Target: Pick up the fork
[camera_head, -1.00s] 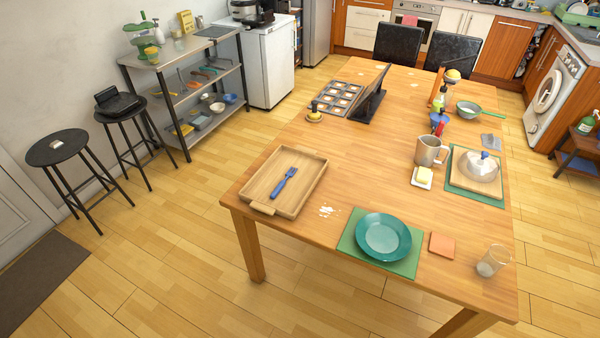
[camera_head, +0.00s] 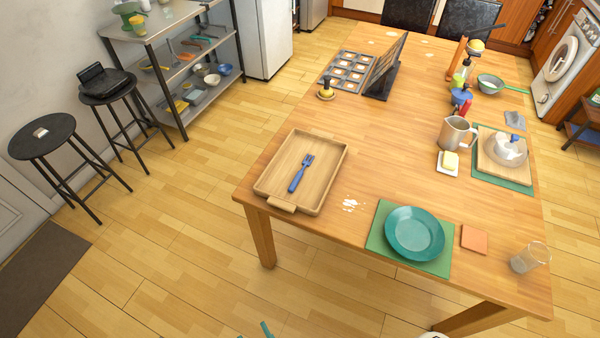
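The blue fork (camera_head: 302,173) lies in the wooden tray (camera_head: 325,189) on the near left part of the table. Its tines point away from me and its handle points toward the near side of the tray. The whole fork is in sight and nothing covers it. I cannot make out my gripper in this view. A small teal piece and a small white piece show at the bottom edge, too cut off to identify.
The wooden table (camera_head: 400,120) has bare room behind the tray. Right of the tray are white specks, a teal plate (camera_head: 414,232) on a green mat (camera_head: 378,240), an orange coaster (camera_head: 474,239) and a glass (camera_head: 530,257). Open floor (camera_head: 180,270) lies left and in front.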

